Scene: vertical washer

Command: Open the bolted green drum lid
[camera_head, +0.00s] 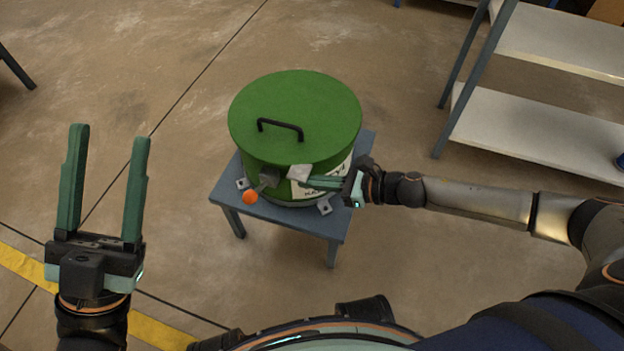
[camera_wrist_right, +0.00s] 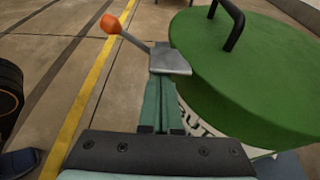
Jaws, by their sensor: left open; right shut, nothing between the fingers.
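The green drum lid (camera_head: 296,105) sits on the round drum (camera_head: 312,189), with a black handle (camera_head: 280,129) on top. A lever with an orange ball knob (camera_head: 250,197) sticks out from the drum's front, near a grey metal bracket (camera_head: 299,173). The lid (camera_wrist_right: 245,70), the knob (camera_wrist_right: 110,24) and a grey metal plate (camera_wrist_right: 171,62) also show in the right wrist view. My right gripper (camera_head: 305,182) is shut with nothing between its fingers, its tips at the bracket; contact is unclear. My left gripper (camera_head: 106,135) is open and empty, left of the drum.
The drum stands on a small blue-grey table (camera_head: 230,190) with metal brackets at its corners. A shelf unit (camera_head: 540,128) stands at the right. Open concrete floor surrounds the table, and a yellow line (camera_head: 25,266) crosses the floor at lower left.

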